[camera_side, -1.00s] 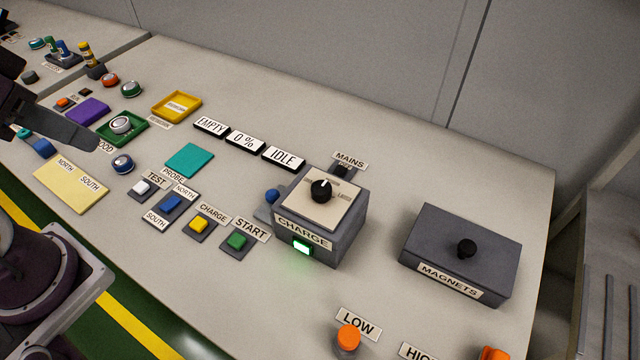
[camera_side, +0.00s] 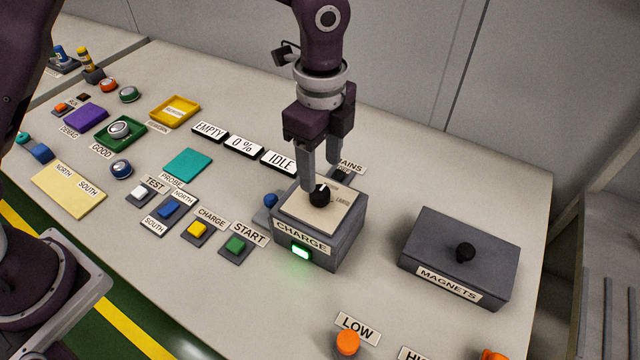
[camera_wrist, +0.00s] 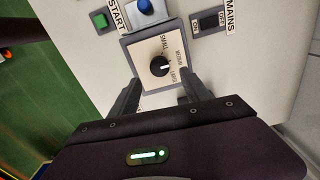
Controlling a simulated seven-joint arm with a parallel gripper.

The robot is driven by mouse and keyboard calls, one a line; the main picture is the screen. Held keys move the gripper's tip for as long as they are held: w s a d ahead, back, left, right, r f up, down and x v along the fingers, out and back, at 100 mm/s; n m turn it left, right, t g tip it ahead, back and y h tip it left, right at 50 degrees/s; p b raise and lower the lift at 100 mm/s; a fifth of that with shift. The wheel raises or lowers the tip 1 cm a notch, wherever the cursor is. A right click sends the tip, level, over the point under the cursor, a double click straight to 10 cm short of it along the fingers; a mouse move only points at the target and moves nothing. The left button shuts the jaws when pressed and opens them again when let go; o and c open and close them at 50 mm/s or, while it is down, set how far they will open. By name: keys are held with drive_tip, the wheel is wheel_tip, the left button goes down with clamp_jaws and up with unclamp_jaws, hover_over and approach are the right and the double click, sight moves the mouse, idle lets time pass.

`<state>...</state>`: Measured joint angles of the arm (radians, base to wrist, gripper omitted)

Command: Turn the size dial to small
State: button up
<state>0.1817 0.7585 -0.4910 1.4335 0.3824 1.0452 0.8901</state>
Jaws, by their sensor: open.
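The size dial (camera_side: 320,195) is a round black knob with a white pointer mark, on the cream plate of the grey CHARGE box (camera_side: 333,246). The wrist view shows the dial (camera_wrist: 159,66) with SMALL, MEDIUM and LARGE labels around its upper and right side. Its white mark points right, away from SMALL, toward the MEDIUM and LARGE side. My gripper (camera_side: 321,177) points down just above the dial, fingers apart. In the wrist view my gripper (camera_wrist: 160,88) has a finger on either side below the dial, holding nothing. Contact with the knob is not visible.
A MAINS switch (camera_wrist: 208,19) sits behind the box, near my fingers. A blue button (camera_side: 271,200) is left of the box. The MAGNETS box (camera_side: 460,255) with a black knob stands right, with clear bench between.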

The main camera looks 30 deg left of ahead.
sight(320, 192)
wheel_tip(320, 192, down, 6)
drive_tip(key=shift+r, duration=0.1)
clamp_jaws()
